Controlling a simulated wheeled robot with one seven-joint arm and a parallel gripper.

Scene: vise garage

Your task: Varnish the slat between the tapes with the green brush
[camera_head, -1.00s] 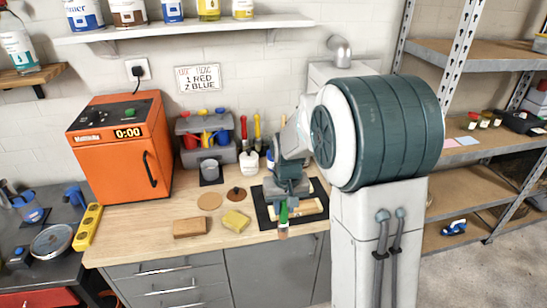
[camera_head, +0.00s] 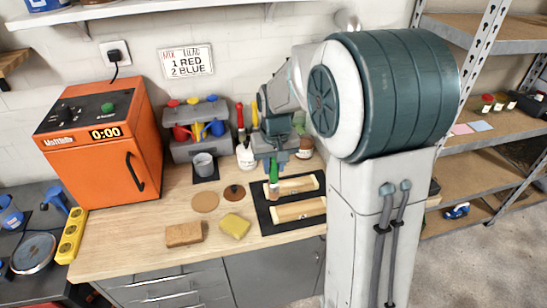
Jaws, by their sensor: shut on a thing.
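My gripper (camera_head: 272,158) points down and is shut on the green brush (camera_head: 274,174), whose bristles hang below. The brush is over the left end of the far slat (camera_head: 299,185); I cannot tell whether the bristles touch it. A near slat (camera_head: 299,210) lies parallel in front. Both pale wooden slats lie on a black mat (camera_head: 267,221) on the workbench. The tapes are too small to make out. My arm crosses the view at the right of the mat.
A brown block (camera_head: 184,234), a yellow sponge (camera_head: 235,226), a cork disc (camera_head: 205,202) and a brown lid (camera_head: 234,192) lie left of the mat. A grey cup (camera_head: 204,166) and a white bottle (camera_head: 245,156) stand behind. An orange oven (camera_head: 99,145) stands at left.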

